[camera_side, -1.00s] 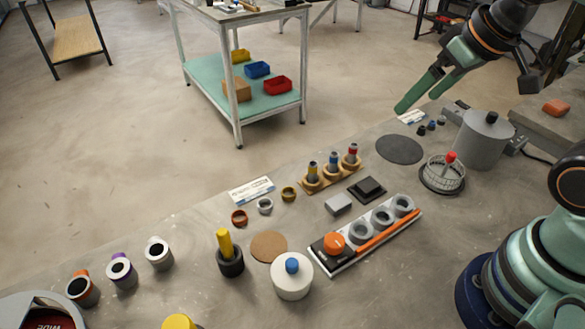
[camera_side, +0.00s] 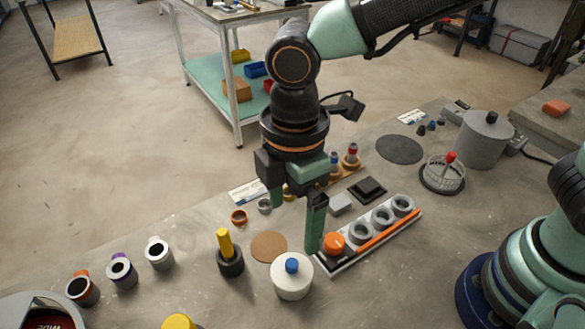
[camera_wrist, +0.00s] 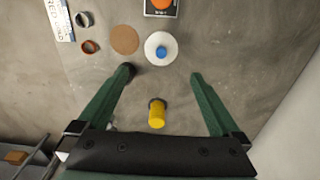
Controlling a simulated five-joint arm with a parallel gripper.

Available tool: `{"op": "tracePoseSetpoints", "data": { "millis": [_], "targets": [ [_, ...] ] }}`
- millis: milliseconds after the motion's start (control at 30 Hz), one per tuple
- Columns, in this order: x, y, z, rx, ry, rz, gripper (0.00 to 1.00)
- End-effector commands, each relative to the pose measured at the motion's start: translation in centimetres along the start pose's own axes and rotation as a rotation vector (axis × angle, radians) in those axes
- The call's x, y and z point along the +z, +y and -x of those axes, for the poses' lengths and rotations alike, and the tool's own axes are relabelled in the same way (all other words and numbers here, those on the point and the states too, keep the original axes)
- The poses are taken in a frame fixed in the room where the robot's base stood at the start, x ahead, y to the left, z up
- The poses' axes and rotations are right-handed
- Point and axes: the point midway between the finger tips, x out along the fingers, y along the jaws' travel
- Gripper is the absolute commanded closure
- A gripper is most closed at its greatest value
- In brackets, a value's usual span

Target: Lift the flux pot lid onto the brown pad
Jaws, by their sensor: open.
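The white flux pot with its lid and blue knob (camera_side: 292,268) stands on the bench in the side view. The lid (camera_wrist: 152,40) shows from above in the wrist view, just beyond my fingertips. The brown pad (camera_side: 269,246) is a flat, bare disc behind and left of the pot; in the wrist view the pad (camera_wrist: 125,39) lies just left of it. My gripper (camera_side: 295,229) is open and empty, pointing down above the bench, up and behind the pot in the side view. Its two green fingers (camera_wrist: 162,73) are wide apart and do not hold the lid.
A yellow-handled tool in a black holder (camera_side: 229,258) stands left of the pad; it shows between my fingers in the wrist view (camera_wrist: 157,113). A white tray with an orange knob and grey rings (camera_side: 348,262) lies right of the pot. Several small cups stand at left.

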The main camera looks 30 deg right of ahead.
Motion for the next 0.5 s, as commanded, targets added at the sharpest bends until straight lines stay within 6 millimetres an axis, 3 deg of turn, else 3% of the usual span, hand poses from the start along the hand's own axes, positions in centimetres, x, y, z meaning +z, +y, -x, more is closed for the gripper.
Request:
{"op": "tracePoseSetpoints", "data": {
  "millis": [500],
  "targets": [
    [-0.5, -0.5, -6.7, -0.010, -0.011, 0.036, 0.00]
  ]
}}
